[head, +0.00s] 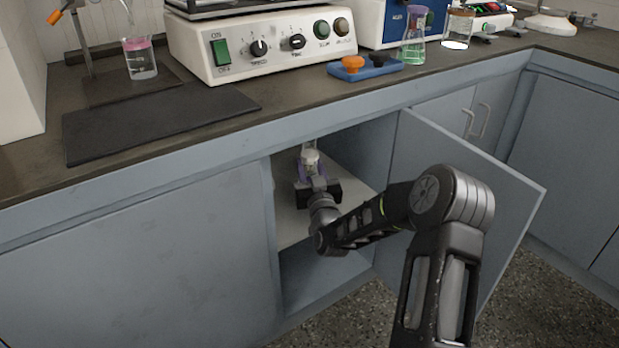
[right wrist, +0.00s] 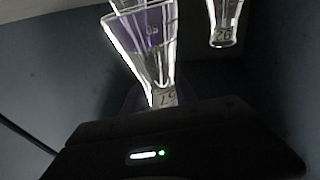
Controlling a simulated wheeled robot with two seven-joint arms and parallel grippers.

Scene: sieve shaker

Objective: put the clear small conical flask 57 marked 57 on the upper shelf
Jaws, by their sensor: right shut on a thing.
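My right gripper (head: 318,188) is inside the open cabinet, low over the upper shelf (head: 290,222). It is shut on the clear small conical flask 57, whose mark 57 shows just beyond the gripper body in the right wrist view (right wrist: 165,97). Glass with purple in it (right wrist: 150,38) shows behind or through the clear flask; the outlines overlap. The purple also shows in the head view (head: 309,164), just past the gripper. I cannot tell whether flask 57 touches the shelf. My left gripper is not in view.
Another clear glass vessel (right wrist: 226,25) stands to the right in the right wrist view. The cabinet door (head: 470,190) is swung open right of my arm. The countertop (head: 200,150) passes above the opening, with the sieve shaker (head: 265,45) on it. Bare shelf lies in front.

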